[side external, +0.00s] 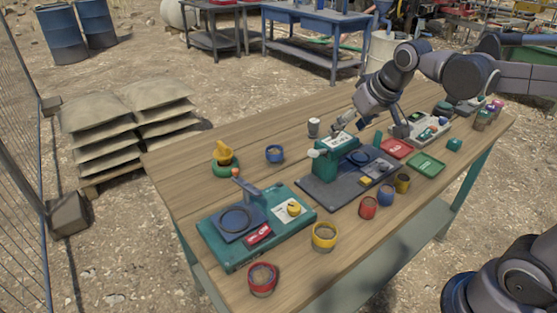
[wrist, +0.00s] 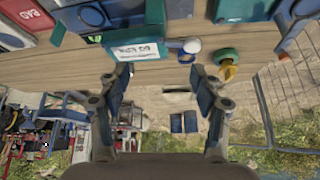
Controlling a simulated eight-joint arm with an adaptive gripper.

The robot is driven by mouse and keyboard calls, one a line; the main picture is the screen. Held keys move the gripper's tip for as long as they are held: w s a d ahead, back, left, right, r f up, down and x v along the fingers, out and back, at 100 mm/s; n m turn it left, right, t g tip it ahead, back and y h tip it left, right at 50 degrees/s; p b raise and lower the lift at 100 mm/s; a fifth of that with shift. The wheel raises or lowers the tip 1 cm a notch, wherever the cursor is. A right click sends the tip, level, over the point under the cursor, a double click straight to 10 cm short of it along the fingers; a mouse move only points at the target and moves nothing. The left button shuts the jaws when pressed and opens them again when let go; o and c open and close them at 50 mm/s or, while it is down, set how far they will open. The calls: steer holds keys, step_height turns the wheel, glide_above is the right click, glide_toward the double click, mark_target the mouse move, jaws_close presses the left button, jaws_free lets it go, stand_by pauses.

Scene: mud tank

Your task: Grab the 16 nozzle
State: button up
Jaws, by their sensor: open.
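I cannot read a "16" on anything, so I cannot tell which thing is the 16 nozzle. A green block (side external: 336,158) with a white label stands upright on a dark plate (side external: 327,191); its label (wrist: 138,50) faces up in the wrist view, with lettering too blurred to be sure of.
A teal case (side external: 295,225) lies at the table's front left. Several coloured cups, such as the yellow one (side external: 324,237), line the near edge. Red (side external: 397,149) and green (side external: 426,163) trays lie right of the block.

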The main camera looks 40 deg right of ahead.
steer(key=w+d+m+g, duration=0.15)
steer(key=w+d, duration=0.45)
steer(key=w, duration=0.6)
steer(key=m+h, duration=0.1)
steer(key=m, duration=0.1)
glide_toward(315, 122)
steer(key=shift+g, duration=0.35)
steer(key=shift+w+x, duration=0.15)
steer(key=shift+x, duration=2.4)
steer(key=shift+w+x, duration=0.2)
steer(key=shift+x, duration=2.4)
steer(key=shift+r, duration=0.15)
steer(key=c, duration=1.3)
